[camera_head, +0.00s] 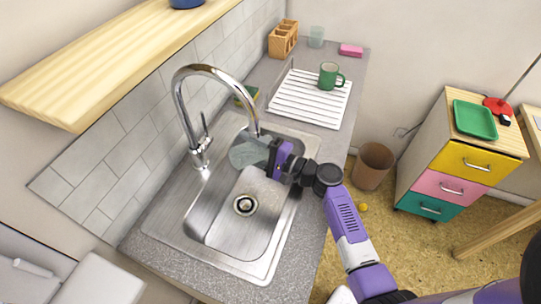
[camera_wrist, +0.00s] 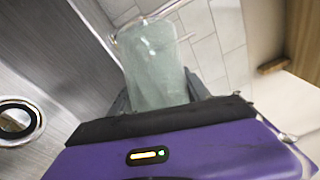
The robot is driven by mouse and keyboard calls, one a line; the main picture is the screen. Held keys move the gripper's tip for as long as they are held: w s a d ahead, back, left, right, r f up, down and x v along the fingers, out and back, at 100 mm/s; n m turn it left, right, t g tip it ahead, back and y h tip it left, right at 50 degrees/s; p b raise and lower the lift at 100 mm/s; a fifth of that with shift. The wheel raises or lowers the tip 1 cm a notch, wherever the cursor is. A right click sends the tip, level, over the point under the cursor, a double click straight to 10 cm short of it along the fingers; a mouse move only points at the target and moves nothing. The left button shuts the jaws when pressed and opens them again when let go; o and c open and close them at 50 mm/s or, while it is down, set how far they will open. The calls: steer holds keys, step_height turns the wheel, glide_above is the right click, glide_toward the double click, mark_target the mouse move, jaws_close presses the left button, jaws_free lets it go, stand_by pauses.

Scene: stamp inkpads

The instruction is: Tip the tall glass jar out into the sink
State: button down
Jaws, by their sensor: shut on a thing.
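The tall glass jar (camera_head: 245,153) is clear and faintly greenish. My gripper (camera_head: 272,157) is shut on it and holds it over the far part of the steel sink (camera_head: 222,230), near the tap spout. The jar looks tilted well over, pointing left from my gripper. In the wrist view the jar (camera_wrist: 153,62) stands out beyond the purple gripper body, between the two grey fingers (camera_wrist: 160,98). I cannot tell whether anything is inside it. No stream or spilled contents show in the sink.
The chrome tap (camera_head: 190,110) arches over the sink close to the jar.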

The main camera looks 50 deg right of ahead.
steer(key=shift+d+r+m+t+b, duration=0.4)
steer(key=shift+r+m+b, duration=0.1)
steer(key=shift+m, duration=0.4)
stand_by(0.3)
steer(key=shift+s+d+r+m+t+p, duration=0.1)
steer(key=shift+d+r+m+t+p, duration=0.1)
steer(key=shift+r+m, duration=0.3)
steer(key=shift+d+r+m+t+p, duration=0.1)
steer(key=shift+d+r+m+t, duration=0.1)
steer(key=shift+r+m, duration=0.3)
steer(key=shift+s+d+r+m+t+b, duration=0.15)
steer(key=shift+d+m+b, duration=0.1)
steer(key=shift+m, duration=0.2)
steer(key=shift+w+d+r+m+t+b, duration=0.1)
steer(key=shift+d+m+t+b, duration=0.1)
steer(key=shift+m, duration=0.25)
steer(key=shift+s+d+r+m+t+h, duration=0.1)
steer(key=shift+d+r+m+t+h, duration=0.15)
steer(key=shift+r+m, duration=0.2)
steer(key=shift+s+d+r+m+t+h, duration=0.15)
steer(key=shift+d+r+m, duration=0.1)
steer(key=shift+r+m, duration=0.2)
stand_by(0.5)
steer(key=shift+w+d+m, duration=0.1)
steer(key=shift+d+m, duration=0.05)
steer(key=shift+m, duration=0.25)
stand_by(0.8)
